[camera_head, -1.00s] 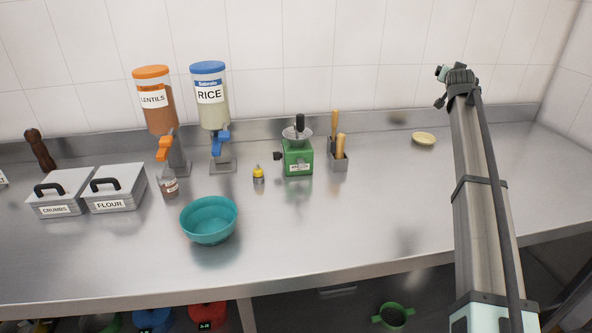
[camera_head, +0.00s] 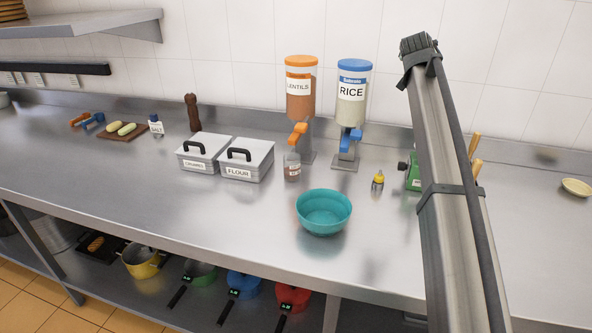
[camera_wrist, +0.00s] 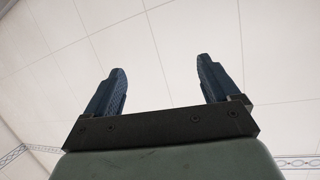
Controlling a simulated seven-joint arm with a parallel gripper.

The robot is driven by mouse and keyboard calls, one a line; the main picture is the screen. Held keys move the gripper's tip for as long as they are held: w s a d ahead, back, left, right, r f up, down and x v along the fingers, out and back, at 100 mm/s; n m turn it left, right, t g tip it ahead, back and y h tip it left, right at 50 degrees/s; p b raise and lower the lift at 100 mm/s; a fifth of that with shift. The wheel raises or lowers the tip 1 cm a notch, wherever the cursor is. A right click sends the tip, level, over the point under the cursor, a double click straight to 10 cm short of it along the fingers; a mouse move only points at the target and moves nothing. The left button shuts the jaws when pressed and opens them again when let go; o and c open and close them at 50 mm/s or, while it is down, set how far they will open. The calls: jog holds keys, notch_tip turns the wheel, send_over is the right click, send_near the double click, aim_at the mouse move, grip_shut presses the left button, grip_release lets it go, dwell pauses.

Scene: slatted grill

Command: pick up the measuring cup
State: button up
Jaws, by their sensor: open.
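I cannot make out a measuring cup for certain in either current view. My gripper (camera_wrist: 162,68) is open in the wrist view, with its two blue fingers wide apart and nothing between them. The wrist view shows only pale tiled or panelled surface beyond the fingers. In the head view my raised arm covers part of the right side of the counter; the gripper itself is not clearly seen there.
The steel counter (camera_head: 150,185) holds a teal bowl (camera_head: 324,211), crumbs (camera_head: 200,160) and flour (camera_head: 243,166) bins, lentils (camera_head: 300,95) and rice (camera_head: 351,105) dispensers, and a pale dish (camera_head: 576,187). A yellow pot (camera_head: 142,262) and several pans stand on the shelf below.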

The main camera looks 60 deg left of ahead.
jog(key=s+a+r+n+g, duration=0.1)
jog(key=s+a, duration=0.3)
jog(key=s, duration=0.3)
jog(key=s+a+r+y, duration=0.1)
jog(key=s+a, duration=0.3)
jog(key=s, duration=0.4)
jog(key=s+a+r+n+g, duration=0.1)
jog(key=s+a, duration=0.3)
jog(key=s, duration=0.3)
jog(key=m+g+h, duration=0.1)
jog(key=g+h, duration=0.1)
jog(key=h, duration=0.1)
send_over(290, 155)
jog(key=s+d, duration=0.2)
jog(key=s, duration=0.2)
notch_tip(290, 155, down, 9)
notch_tip(290, 155, down, 14)
jog(key=s+d+m+g+h, duration=0.2)
jog(key=s+d+g+h, duration=0.1)
jog(key=g+h, duration=0.15)
jog(key=x, duration=0.8)
jog(key=w+x, duration=0.1)
jog(key=x, duration=0.4)
jog(key=shift+w+a+r, duration=0.1)
jog(key=shift+r, duration=0.2)
jog(key=shift+t, duration=0.25)
jog(key=c, duration=1.6)
